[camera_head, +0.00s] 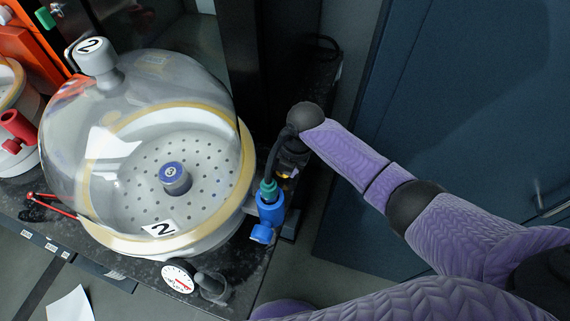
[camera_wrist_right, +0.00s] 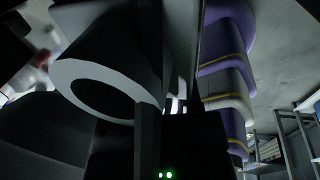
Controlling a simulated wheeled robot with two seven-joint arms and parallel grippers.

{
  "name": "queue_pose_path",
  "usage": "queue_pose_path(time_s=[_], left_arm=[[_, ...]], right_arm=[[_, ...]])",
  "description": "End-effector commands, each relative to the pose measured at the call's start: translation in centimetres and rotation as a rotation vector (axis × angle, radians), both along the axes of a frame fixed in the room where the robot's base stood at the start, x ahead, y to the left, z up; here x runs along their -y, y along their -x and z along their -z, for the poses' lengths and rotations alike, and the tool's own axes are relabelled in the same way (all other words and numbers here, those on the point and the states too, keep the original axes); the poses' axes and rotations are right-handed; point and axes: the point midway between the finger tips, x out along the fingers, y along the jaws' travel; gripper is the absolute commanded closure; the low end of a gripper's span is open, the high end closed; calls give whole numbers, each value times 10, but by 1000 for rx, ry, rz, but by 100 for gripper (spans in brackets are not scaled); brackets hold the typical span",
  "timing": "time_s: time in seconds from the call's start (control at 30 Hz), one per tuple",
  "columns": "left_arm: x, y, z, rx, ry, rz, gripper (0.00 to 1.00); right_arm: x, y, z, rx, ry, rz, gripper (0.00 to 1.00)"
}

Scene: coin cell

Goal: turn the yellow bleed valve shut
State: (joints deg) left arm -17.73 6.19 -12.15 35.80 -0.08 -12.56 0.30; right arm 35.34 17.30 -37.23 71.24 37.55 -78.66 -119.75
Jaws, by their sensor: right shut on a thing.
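My right gripper (camera_head: 287,158) reaches down at the right side of the large glass bell jar (camera_head: 150,75) marked 2. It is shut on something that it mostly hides. A small yellow patch (camera_head: 294,172) shows at its fingers and appears to be part of the yellow bleed valve; the valve's handle angle cannot be told. In the right wrist view the scene is dark, with a grey hollow cylinder (camera_wrist_right: 68,72) close to the camera, and the grip point is not clear. My left gripper is not in view.
A blue valve (camera_head: 268,208) with a teal connector (camera_head: 268,188) stands just in front of the gripper. A white dial gauge (camera_head: 178,277) sits at the front edge. A perforated plate (camera_head: 140,195) lies under the jar. A dark blue cabinet (camera_head: 450,110) stands right.

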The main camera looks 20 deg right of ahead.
Motion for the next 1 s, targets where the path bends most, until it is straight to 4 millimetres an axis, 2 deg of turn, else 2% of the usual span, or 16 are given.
queue_pose_path(time_s=[0.17, 0.3, 0.57, 0.73, 0.9, 0.93, 1.0], left_arm=[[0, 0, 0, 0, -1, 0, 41], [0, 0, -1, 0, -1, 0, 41], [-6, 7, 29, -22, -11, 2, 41], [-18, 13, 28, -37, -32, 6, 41], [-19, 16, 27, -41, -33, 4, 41], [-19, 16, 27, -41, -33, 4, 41], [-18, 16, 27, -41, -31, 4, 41]], right_arm=[[0, 0, 0, -6, 8, 0, 100], [-3, -2, -1, -90, 132, -3, 100], [-6, -4, 6, -264, 388, -1, 100], [-6, -3, 1, -282, 414, 1, 100], [-5, -3, 1, -282, 413, 0, 100], [-5, -3, 1, -282, 412, 0, 49], [-6, -3, 1, -281, 412, 0, 34]])
